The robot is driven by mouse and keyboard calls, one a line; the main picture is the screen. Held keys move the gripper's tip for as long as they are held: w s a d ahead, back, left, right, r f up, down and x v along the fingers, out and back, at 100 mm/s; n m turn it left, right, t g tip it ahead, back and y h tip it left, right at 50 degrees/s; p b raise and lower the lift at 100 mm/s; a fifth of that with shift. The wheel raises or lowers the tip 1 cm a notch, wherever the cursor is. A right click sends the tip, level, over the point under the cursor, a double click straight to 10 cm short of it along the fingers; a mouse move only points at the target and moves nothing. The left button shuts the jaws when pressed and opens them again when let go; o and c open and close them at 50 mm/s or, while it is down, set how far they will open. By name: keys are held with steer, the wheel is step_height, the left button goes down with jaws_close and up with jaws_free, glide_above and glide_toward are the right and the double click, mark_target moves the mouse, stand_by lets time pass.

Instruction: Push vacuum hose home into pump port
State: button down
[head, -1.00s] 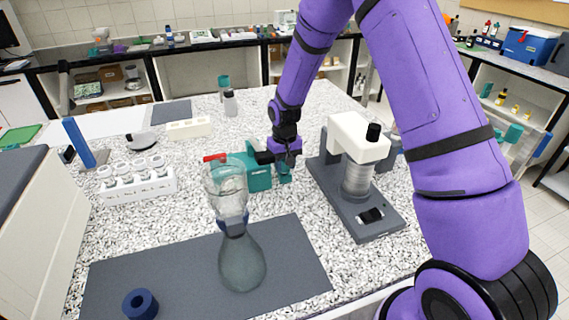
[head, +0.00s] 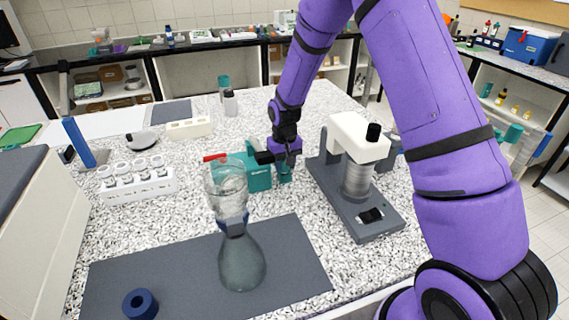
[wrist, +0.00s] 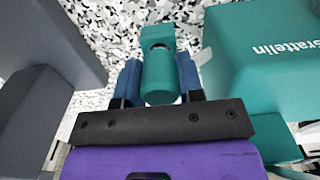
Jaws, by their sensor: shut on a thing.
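The teal pump (head: 257,177) stands mid-bench behind the glass flask. In the wrist view the pump (wrist: 265,60) is the large teal body at the right, with white lettering. My gripper (head: 287,163) is just right of the pump, pointing down. In the wrist view my gripper's blue fingers (wrist: 159,78) are shut on an upright-looking teal cylinder, seemingly the vacuum hose end (wrist: 158,70). This piece is beside the pump, with a visible gap between them in the wrist view. The pump port is not clearly visible, and I cannot tell whether the hose touches it.
A grey-based instrument with a white head (head: 358,140) stands close on the right of my gripper. A glass flask with a funnel (head: 241,262) stands on the dark mat (head: 190,270) in front. A white rack (head: 140,188) with several jars is at left.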

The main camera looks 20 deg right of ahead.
steer(key=shift+f, duration=0.45)
steer(key=c, duration=0.7)
jaws_free()
steer(key=shift+o, duration=0.2)
step_height(320, 180, up, 11)
steer(key=shift+f, duration=0.1)
steer(key=s+d+r+t, duration=0.1)
steer(key=s+d+r, duration=0.1)
steer(key=s+r, duration=0.7)
steer(key=s+d+r+t, duration=0.2)
steer(key=s+r, duration=0.5)
steer(key=r, duration=0.4)
steer(key=s+d+r+t, duration=0.1)
steer(key=s+r, duration=0.1)
steer(key=s, duration=0.7)
steer(key=s+d+r+t, duration=0.1)
steer(key=s+d+r, duration=0.1)
steer(key=s, duration=0.8)
steer(key=shift+r, duration=0.4)
